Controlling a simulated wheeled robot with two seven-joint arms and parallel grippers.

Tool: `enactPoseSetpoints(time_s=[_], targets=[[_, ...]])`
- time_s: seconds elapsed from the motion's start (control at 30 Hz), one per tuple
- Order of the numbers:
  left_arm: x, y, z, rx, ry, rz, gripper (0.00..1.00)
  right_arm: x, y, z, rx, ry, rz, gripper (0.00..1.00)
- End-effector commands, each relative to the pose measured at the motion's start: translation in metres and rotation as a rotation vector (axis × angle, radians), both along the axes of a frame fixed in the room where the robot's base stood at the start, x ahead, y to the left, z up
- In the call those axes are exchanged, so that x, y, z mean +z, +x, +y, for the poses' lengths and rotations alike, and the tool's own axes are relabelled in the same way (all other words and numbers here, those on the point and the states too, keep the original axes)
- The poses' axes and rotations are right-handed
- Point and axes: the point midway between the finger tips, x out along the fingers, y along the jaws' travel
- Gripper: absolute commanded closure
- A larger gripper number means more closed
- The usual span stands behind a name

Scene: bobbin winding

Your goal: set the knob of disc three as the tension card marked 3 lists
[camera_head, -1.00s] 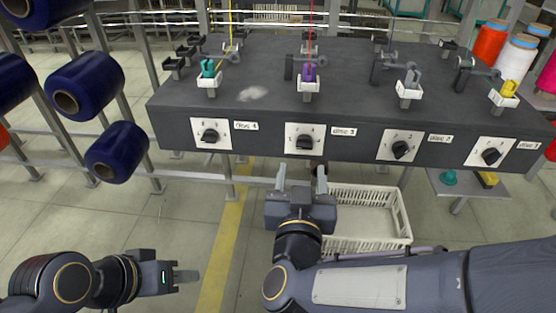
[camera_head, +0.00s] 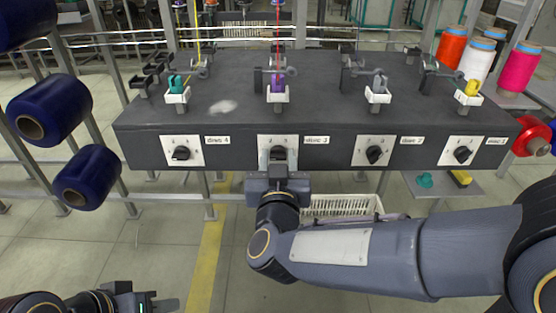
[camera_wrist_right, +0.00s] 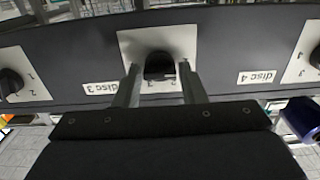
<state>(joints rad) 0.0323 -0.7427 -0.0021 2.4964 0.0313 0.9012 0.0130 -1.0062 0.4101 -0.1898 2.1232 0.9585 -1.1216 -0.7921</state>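The knob of disc three (camera_wrist_right: 159,66) is black and sits on a white dial plate (camera_head: 264,141) beside the "disc 3" label (camera_head: 317,140) on the dark box front. My right gripper (camera_head: 278,158) is in front of it and partly hides it in the head view. In the right wrist view its two fingers (camera_wrist_right: 158,80) stand open on either side of the knob, with a gap on each side. The dial's numbers are mostly hidden. My left gripper (camera_head: 163,304) is at the bottom left, partly cut off, away from the box. No tension card can be made out.
Other knobs are disc four (camera_head: 181,153), disc two (camera_head: 374,154) and disc one (camera_head: 462,155). Thread guides stand on the box top (camera_head: 325,105). A white basket (camera_head: 345,206) is below. Blue spools (camera_head: 88,178) hang at left. Floor is free at lower left.

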Motion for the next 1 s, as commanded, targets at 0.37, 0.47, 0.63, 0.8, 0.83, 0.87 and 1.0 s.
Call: enactPoseSetpoints(time_s=[0.37,0.47,0.63,0.8,0.83,0.87,1.0], targets=[[0.000,0.000,0.000,0.000,0.000,0.000,0.64,0.000,0.000,0.000,0.000,0.007,0.000,0.92],[-0.002,0.000,0.000,0.000,0.000,0.000,0.64,0.000,0.000,0.000,0.000,0.025,0.000,0.92],[-0.005,0.000,0.000,0.000,0.000,0.000,0.64,-0.001,0.000,0.000,0.000,0.096,-0.001,0.92],[-0.012,0.000,0.000,0.000,0.000,0.000,0.64,-0.001,0.000,-0.001,0.000,0.220,-0.002,0.92],[-0.013,0.000,0.000,0.000,0.000,0.000,0.64,-0.002,0.000,-0.001,0.000,0.246,-0.002,0.92],[-0.015,0.000,0.000,0.000,0.000,0.000,0.64,-0.002,0.000,-0.001,0.000,0.274,-0.002,0.92],[-0.023,0.000,0.000,0.000,0.000,0.000,0.64,-0.002,0.000,-0.002,-0.001,0.407,-0.002,0.92]])
